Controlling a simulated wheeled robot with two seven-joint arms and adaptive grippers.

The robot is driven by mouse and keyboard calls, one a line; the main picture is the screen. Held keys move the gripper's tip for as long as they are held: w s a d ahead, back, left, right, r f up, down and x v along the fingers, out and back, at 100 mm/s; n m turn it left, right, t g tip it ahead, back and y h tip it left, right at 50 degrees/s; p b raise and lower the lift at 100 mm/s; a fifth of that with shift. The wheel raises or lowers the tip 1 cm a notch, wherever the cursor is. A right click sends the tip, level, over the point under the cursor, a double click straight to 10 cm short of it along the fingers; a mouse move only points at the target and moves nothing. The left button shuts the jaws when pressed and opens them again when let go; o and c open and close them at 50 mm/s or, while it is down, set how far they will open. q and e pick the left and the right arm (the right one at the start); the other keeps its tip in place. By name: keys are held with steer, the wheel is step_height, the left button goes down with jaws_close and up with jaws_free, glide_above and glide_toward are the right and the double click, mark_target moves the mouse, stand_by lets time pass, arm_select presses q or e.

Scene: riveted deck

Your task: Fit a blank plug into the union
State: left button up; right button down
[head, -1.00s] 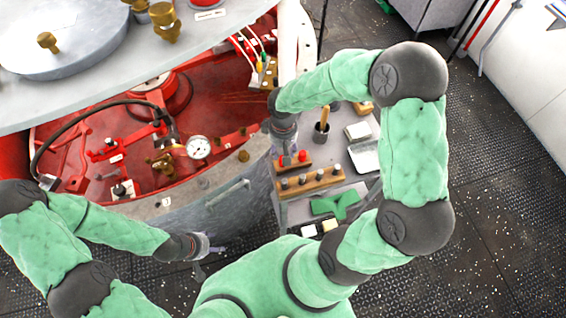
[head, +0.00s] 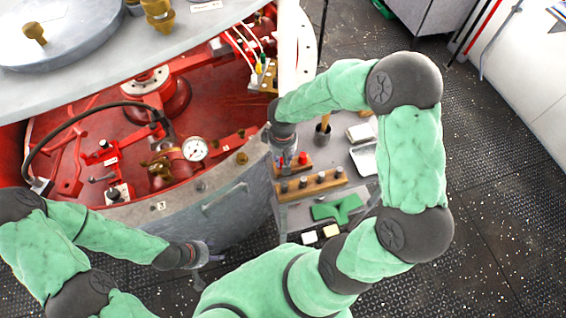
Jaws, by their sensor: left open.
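A wooden rack (head: 311,186) with several dark-topped pieces stands on the grey cart. Behind it a smaller wooden block (head: 296,168) carries a red-topped piece (head: 303,158). I cannot tell which piece is the blank plug. Brass fittings (head: 160,168) sit beside the gauge inside the red vessel; I cannot make out which part is the union. My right gripper (head: 284,163) points down at the left end of the smaller block; its fingertips are too small and hidden to read. My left gripper (head: 208,250) is open and empty, low in front of the vessel's wall.
The grey vessel rim (head: 160,206) curves across the left, with a round gauge (head: 195,149) inside. Dark floor (head: 490,200) lies open at right.

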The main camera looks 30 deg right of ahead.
steer(key=shift+r, duration=0.25)
steer(key=shift+r+p, duration=1.6)
steer(key=shift+r, duration=0.35)
